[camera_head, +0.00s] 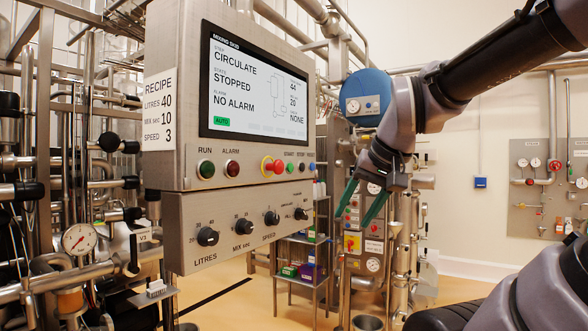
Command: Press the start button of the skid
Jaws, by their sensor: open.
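The skid's control panel (165,60) faces me left of centre. Its screen (225,75) reads CIRCULATE, STOPPED, NO ALARM, with a green AUTO mark. The start button (289,168) is a small button under the START label, right of the red emergency stop (274,166) on its yellow ring. The stop button (301,168) and blue reset button (312,167) sit to its right. My gripper (352,220) is open and empty, with green fingers pointing down and left. It is right of the panel and lower than the buttons, apart from them.
A lower box (182,240) carries several black knobs under the panel. The green RUN lamp (206,169) and red ALARM lamp (232,168) are at left. Pipes and a gauge (77,238) crowd the left side. A shelf (300,255) stands behind. Floor shows at right.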

